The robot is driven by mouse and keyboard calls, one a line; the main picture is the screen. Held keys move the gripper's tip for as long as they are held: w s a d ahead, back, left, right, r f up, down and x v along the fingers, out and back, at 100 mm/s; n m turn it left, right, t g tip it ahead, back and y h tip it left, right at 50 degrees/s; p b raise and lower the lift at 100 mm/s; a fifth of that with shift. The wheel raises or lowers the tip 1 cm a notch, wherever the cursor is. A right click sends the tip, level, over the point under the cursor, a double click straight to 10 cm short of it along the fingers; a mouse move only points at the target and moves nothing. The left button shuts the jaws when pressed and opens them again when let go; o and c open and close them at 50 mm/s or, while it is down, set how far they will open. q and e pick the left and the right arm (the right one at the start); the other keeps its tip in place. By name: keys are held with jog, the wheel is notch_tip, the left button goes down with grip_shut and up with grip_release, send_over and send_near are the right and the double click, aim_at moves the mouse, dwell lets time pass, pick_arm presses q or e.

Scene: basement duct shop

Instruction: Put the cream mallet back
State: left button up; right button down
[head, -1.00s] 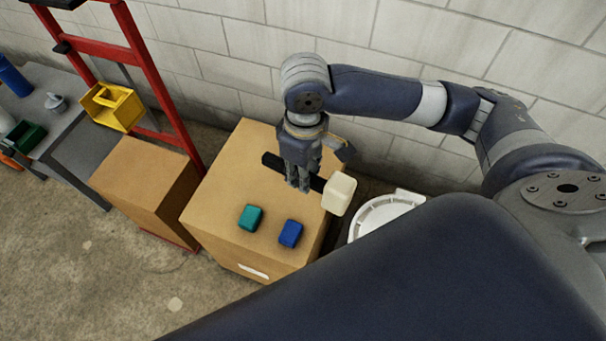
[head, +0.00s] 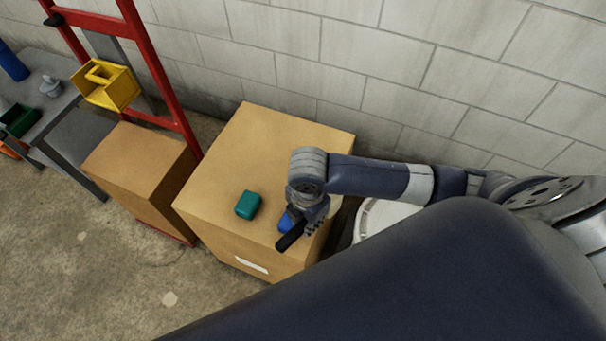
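My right gripper (head: 313,218), on the arm coming in from the right, is above the front right part of a large cardboard box (head: 262,140). It is shut on the black handle (head: 290,238) of the cream mallet, and the handle's end points down and left. Only a small piece of the cream head (head: 336,205) shows beyond the gripper. A teal block-shaped head (head: 248,204) sits on the box top. A blue one (head: 286,223) beside it is mostly hidden by the gripper and handle. My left gripper is not in view.
A smaller cardboard box (head: 135,165) stands left, by a red upright frame (head: 155,70) with a yellow bin (head: 106,86). A grey bench (head: 60,115) is at far left. A white round object (head: 380,217) lies right of the large box. The box top's rear is clear.

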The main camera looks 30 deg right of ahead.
jog(key=w, duration=0.4)
jog(key=w+d, duration=0.1)
jog(key=w, duration=0.4)
jog(key=w+d+f, duration=0.1)
jog(key=w, duration=0.3)
jog(key=shift+w+f, duration=0.1)
jog(key=shift+w, duration=0.2)
jog(key=shift+w+d, duration=0.15)
jog(key=shift+w, duration=0.7)
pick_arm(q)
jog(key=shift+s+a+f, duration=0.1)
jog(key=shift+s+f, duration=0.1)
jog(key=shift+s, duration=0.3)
pick_arm(e)
jog(key=shift+s+f, duration=0.1)
jog(key=shift+f, duration=1.7)
jog(key=shift+f, duration=0.1)
jog(key=c, duration=1.8)
grip_release()
jog(key=shift+f, duration=0.1)
jog(key=o, duration=0.4)
